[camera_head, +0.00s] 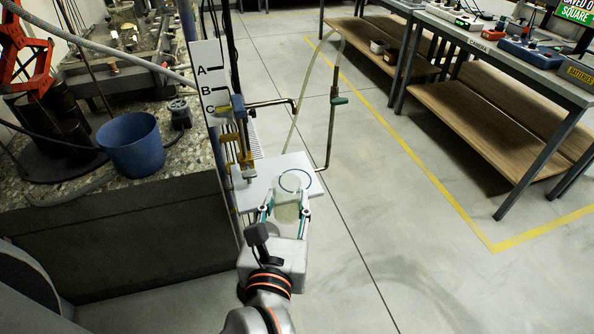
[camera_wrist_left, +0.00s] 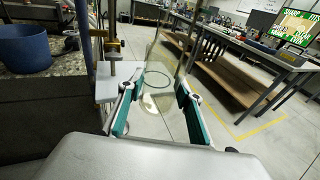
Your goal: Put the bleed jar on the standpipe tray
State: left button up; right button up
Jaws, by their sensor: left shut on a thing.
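The bleed jar (camera_head: 287,212) is a clear, hard-to-see glass vessel. My left gripper (camera_head: 288,200) is shut around it from the near side. In the left wrist view the jar (camera_wrist_left: 165,62) shows as a faint see-through shape between the green-sided fingers (camera_wrist_left: 152,100). The standpipe tray (camera_head: 258,190) is a pale flat plate beside the stone-topped bench, with a dark ring drawn on it. The jar overlaps the tray's near edge in the head view, close to the ring. I cannot tell whether its base touches the tray. My right gripper is out of view.
A lettered white board (camera_head: 208,85) and brass fittings (camera_head: 243,150) stand at the tray's left and back. A thin pipe with a green-handled valve (camera_head: 338,101) rises at its right. A blue bucket (camera_head: 132,146) sits on the bench.

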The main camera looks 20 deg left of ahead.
pick_arm(q)
jog(key=x, duration=0.4)
jog(key=r+x, duration=0.1)
jog(key=x, duration=0.6)
jog(key=shift+w+a+r+p, duration=0.1)
jog(key=shift+w+r+p, duration=0.25)
jog(key=shift+w, duration=0.05)
jog(key=shift+w+a+f, duration=0.1)
jog(key=shift+w+a, duration=0.05)
jog(key=shift+w, duration=0.4)
notch_tip(320, 180, down, 3)
jog(key=shift+f+b, duration=0.1)
jog(key=shift+b, duration=0.25)
jog(key=shift+f, duration=0.2)
jog(key=o, duration=1.2)
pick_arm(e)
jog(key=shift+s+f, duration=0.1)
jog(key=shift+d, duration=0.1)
